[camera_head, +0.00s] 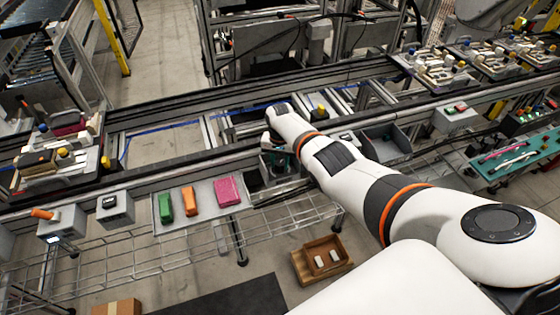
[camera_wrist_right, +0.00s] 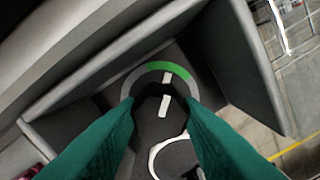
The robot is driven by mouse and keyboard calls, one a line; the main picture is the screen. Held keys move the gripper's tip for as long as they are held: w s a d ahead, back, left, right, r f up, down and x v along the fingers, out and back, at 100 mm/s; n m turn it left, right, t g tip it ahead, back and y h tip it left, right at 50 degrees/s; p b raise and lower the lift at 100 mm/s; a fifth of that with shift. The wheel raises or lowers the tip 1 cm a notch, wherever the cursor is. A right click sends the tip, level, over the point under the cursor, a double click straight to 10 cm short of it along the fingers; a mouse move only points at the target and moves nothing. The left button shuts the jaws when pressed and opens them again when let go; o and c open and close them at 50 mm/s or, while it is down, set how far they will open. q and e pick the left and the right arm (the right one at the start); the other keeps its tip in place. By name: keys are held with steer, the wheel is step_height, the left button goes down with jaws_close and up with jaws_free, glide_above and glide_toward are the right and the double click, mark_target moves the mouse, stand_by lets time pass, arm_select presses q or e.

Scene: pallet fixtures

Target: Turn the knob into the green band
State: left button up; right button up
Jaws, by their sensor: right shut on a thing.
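The dark knob (camera_wrist_right: 150,122) sits between the two teal fingers of my right gripper (camera_wrist_right: 165,108) in the wrist view. The gripper is shut on it. A white bar (camera_wrist_right: 164,105) on the knob points up toward the dial. The green band (camera_wrist_right: 164,68) is an arc along the top of the grey dial ring. A second short white mark (camera_wrist_right: 167,78) lies just under the band, roughly in line with the bar. In the head view my right gripper (camera_head: 270,143) reaches down at the fixture, and the knob is hidden there. My left gripper is not in view.
Dark grey walls (camera_wrist_right: 95,65) flank the dial. In the head view a tray (camera_head: 205,222) with green, orange and pink blocks stands left of the gripper. A grey bin (camera_head: 388,142) stands to its right. Conveyor rails run behind.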

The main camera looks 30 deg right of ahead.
mark_target(280, 162)
steer(key=shift+r, duration=0.1)
steer(key=o, duration=0.7)
step_height(280, 162, up, 6)
steer(key=shift+f+p, duration=0.2)
steer(key=shift+p, duration=0.9)
step_height(280, 162, up, 6)
steer(key=shift+r+b, duration=0.2)
steer(key=shift+b, duration=0.1)
